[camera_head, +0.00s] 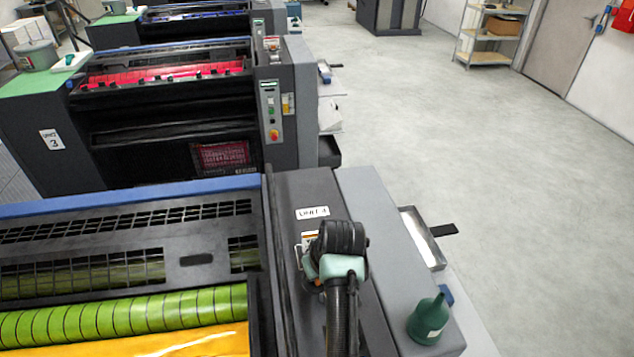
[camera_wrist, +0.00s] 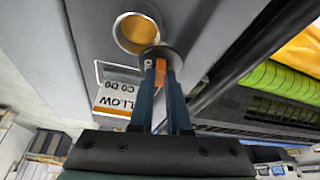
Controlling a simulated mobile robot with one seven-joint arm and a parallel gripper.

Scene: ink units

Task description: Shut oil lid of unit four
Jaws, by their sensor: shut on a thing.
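Unit four (camera_head: 300,190) is the near press, with a small white unit label (camera_head: 312,212) on its dark side cover. In the wrist view, the round oil opening (camera_wrist: 137,30) has a pale metal rim and amber oil inside. The dark round oil lid (camera_wrist: 176,58) is at the lower right edge of the opening, leaving most of it uncovered. My gripper (camera_wrist: 161,72) is shut on the lid's orange tab (camera_wrist: 160,66). In the head view, my wrist hides the opening and most of the lid.
A dark green bottle (camera_head: 428,319) stands on the grey side ledge at the right. A metal tray (camera_head: 424,238) projects from that side. Green rollers (camera_head: 130,313) and a black guard (camera_head: 120,245) lie left. Unit three (camera_head: 75,150) stands behind. The floor at right is clear.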

